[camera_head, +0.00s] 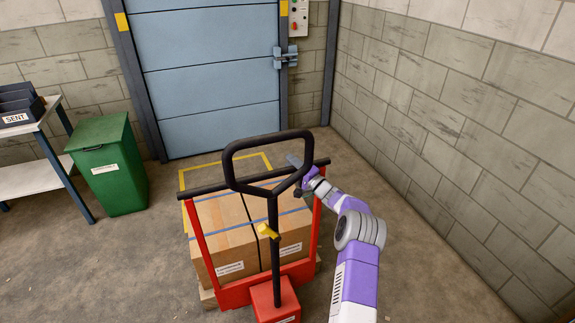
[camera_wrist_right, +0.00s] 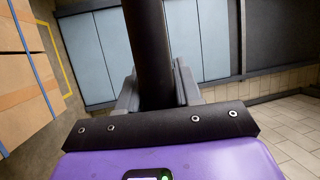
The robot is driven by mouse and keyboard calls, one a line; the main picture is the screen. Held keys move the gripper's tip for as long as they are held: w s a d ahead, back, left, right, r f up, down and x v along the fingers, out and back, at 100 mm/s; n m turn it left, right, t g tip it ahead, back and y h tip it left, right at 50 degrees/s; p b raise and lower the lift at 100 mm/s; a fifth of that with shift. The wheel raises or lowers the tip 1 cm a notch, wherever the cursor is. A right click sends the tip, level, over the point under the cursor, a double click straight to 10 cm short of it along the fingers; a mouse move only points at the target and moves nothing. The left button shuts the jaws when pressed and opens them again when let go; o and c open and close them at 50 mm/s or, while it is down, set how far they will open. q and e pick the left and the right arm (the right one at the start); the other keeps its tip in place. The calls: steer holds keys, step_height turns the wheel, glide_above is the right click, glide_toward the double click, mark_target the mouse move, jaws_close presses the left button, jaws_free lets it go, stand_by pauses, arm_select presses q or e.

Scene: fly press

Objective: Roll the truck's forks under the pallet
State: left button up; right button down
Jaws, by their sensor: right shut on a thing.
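The pallet truck has a black loop handle (camera_head: 232,165) on a black shaft, a red base (camera_head: 266,302) and a red upright frame (camera_head: 201,245) with a black crossbar. It stands at the near side of the pallet (camera_head: 208,298), whose wooden edges show below the load. Strapped cartons (camera_head: 225,225) sit on the pallet; they also show in the right wrist view (camera_wrist_right: 18,85). The forks are hidden, so I cannot tell how far under they are. My right gripper (camera_head: 298,165) is shut on the handle's right side; the black tube (camera_wrist_right: 150,50) runs between its fingers. My left gripper is out of view.
Yellow floor lines (camera_head: 183,180) surround the pallet area before a blue door (camera_head: 205,85). A green bin (camera_head: 110,168) and a table (camera_head: 38,180) stand left. A block wall (camera_head: 450,130) bounds the right. The near-left floor is clear.

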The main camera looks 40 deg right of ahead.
steer(key=shift+w+f, duration=0.15)
steer(key=c, duration=0.8)
jaws_free()
steer(key=shift+c, duration=0.2)
steer(key=s+f+p, duration=0.1)
steer(key=s, duration=0.6)
steer(key=shift+s, duration=0.3)
steer(key=shift+f, duration=0.1)
